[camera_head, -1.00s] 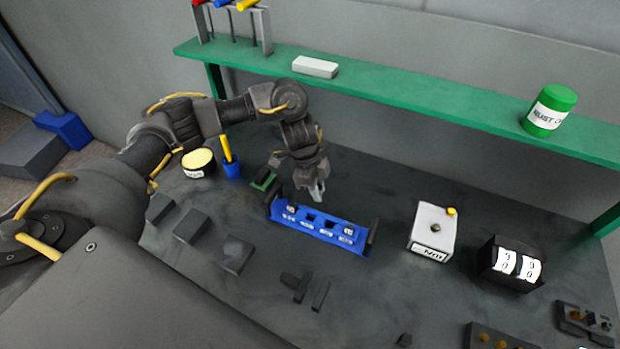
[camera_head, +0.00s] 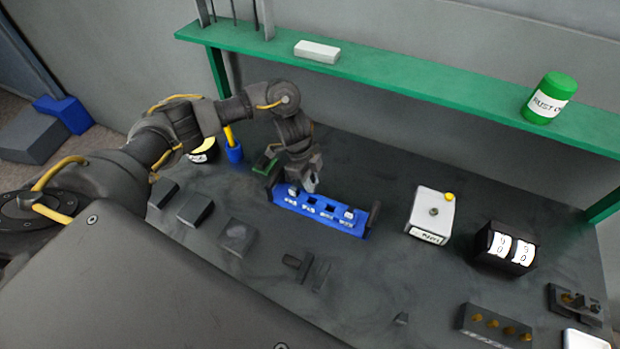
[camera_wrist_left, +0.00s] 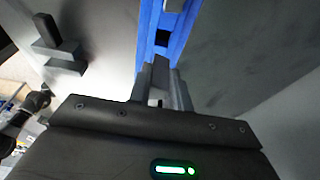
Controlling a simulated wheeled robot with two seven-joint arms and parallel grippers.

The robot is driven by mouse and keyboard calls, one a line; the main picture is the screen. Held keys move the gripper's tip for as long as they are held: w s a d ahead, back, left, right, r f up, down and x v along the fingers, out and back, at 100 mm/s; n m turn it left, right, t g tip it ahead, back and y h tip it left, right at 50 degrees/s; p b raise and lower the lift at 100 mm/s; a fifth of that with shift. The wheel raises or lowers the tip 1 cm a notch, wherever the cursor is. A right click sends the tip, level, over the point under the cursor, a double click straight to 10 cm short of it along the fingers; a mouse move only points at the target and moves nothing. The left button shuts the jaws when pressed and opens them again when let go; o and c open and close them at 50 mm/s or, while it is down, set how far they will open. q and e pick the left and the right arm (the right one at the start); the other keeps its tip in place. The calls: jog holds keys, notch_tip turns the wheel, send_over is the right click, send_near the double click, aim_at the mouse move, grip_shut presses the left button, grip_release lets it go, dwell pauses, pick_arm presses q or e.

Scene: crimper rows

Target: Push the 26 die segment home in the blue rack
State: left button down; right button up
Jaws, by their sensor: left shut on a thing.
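The blue rack (camera_head: 345,229) lies on the dark bench between two black end plates. Light segments sit in its left and right end slots, and dark open slots show between them. My left gripper (camera_head: 311,186) points down at the rack's back edge, near the second slot from the left. It is shut on a small grey piece, mostly hidden by the fingers; its number cannot be read. In the left wrist view the fingers (camera_wrist_left: 162,88) reach to the blue rack (camera_wrist_left: 147,40), with a dark slot just ahead. My right gripper is not in view.
A green block (camera_head: 265,165) lies close behind the rack's left end. A white box with a yellow knob (camera_head: 431,215) and a black counter (camera_head: 505,248) stand to the right. Dark blocks (camera_head: 196,209) lie in front on the left. A green shelf (camera_head: 400,90) runs behind.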

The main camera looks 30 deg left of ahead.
pick_arm(q)
jog(key=shift+a+b+x, duration=0.2)
jog(key=shift+b+x, duration=0.25)
jog(key=shift+x, duration=0.3)
jog(key=shift+a+b+x, duration=0.15)
jog(key=shift+b+x, duration=0.25)
jog(key=shift+x, duration=0.35)
jog(key=shift+a+b+x, duration=0.2)
jog(key=shift+b+x, duration=0.25)
jog(key=shift+x, duration=0.35)
jog(key=shift+f, duration=0.1)
jog(key=shift+p, duration=0.75)
jog(key=shift+a+b+x, duration=0.15)
jog(key=shift+b+x, duration=0.25)
jog(key=shift+x, duration=0.2)
jog(key=shift+a+b+x, duration=0.15)
jog(key=shift+b+x, duration=0.2)
jog(key=shift+x, duration=0.25)
jog(key=c, duration=1.2)
grip_release()
jog(key=v, duration=1)
jog(key=shift+r, duration=0.35)
jog(key=shift+a, duration=0.1)
